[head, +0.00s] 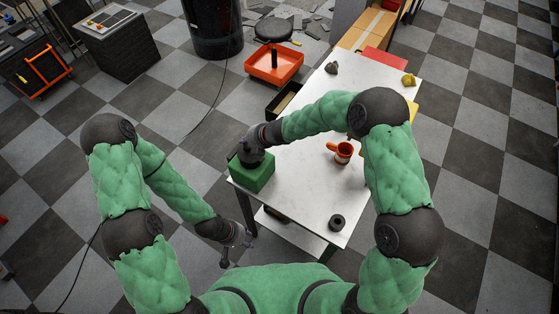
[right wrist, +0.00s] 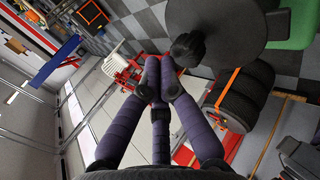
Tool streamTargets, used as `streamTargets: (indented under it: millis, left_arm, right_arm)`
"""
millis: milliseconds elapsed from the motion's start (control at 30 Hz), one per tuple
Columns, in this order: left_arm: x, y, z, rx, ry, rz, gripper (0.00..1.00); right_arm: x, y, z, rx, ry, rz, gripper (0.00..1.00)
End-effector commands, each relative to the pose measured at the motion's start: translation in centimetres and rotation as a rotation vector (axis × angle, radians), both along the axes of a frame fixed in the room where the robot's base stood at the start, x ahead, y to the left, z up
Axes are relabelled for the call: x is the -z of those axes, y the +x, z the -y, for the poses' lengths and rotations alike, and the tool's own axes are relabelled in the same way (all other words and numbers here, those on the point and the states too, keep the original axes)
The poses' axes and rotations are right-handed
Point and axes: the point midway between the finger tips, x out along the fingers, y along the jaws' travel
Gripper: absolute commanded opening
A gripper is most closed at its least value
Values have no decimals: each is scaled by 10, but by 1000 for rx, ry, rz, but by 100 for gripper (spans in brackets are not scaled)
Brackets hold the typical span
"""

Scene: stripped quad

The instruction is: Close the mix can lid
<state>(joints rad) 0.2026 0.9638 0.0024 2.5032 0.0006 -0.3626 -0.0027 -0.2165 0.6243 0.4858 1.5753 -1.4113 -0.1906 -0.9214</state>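A green box-shaped container (head: 252,175), which may be the mix can, stands on the near left corner of the white table. My right arm reaches over it, and my right gripper is hidden behind its own wrist in the head view. In the right wrist view, the fingers of my right gripper (right wrist: 160,80) are drawn together with nothing between them. A dark grey round disc (right wrist: 215,25) with a black knob, possibly the lid, is beyond the fingertips, beside a green surface (right wrist: 298,25). My left gripper (head: 237,246) is empty, fingers spread, low beside the table.
The white table (head: 300,175) holds an orange-red mug (head: 342,152), a black ring-shaped part (head: 337,222), a grey lump (head: 332,68) and a yellow object (head: 408,80). An orange tray (head: 273,66) and a tall black bin (head: 212,30) stand beyond.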

Motion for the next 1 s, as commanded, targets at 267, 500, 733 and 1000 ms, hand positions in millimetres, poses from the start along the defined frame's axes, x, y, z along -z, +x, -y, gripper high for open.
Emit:
streamTargets:
  millis: [267,500,733,1000]
  left_arm:
    - [3,0,0,0,0,0,38]
    - [1,0,0,0,0,0,38]
    - [-8,0,0,0,0,0,38]
    - [-14,0,0,0,0,0,38]
  right_arm:
    - [6,1,-2,1,0,-1,0]
    - [5,1,-2,1,0,-1,0]
    - [-5,1,-2,1,0,-1,0]
    - [-11,1,-2,1,0,-1,0]
